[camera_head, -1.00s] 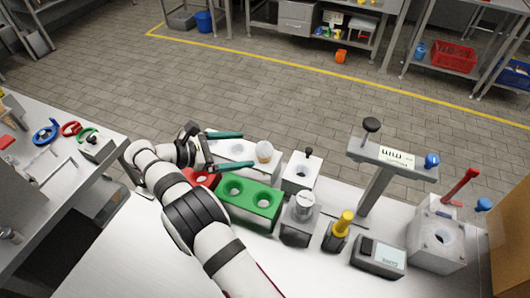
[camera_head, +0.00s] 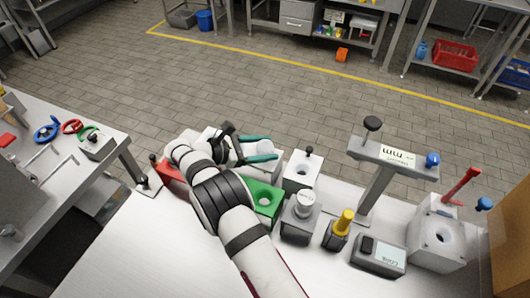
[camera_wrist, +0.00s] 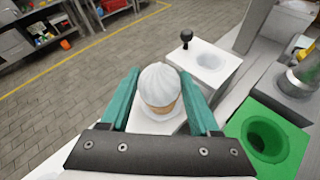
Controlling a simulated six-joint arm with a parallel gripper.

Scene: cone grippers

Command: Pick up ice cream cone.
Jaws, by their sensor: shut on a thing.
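The ice cream cone (camera_wrist: 160,86), with a pale swirled top and a tan body, sits between the two teal fingers of my gripper (camera_wrist: 161,76) in the wrist view. The fingers are shut on it from left and right. Its lower part is hidden, and the white block (camera_wrist: 165,127) shows directly beneath it. I cannot tell whether it is clear of the block. In the head view my gripper (camera_head: 273,148) reaches over the same block, and the cone is hard to make out there.
A white holder with a black knob (camera_head: 301,172) stands to the right. A green holder (camera_head: 265,203) and a red one (camera_head: 172,172) are partly behind my arm. A grey canister (camera_head: 302,212), a yellow-handled tool (camera_head: 344,222) and a tall stand (camera_head: 375,190) stand farther right.

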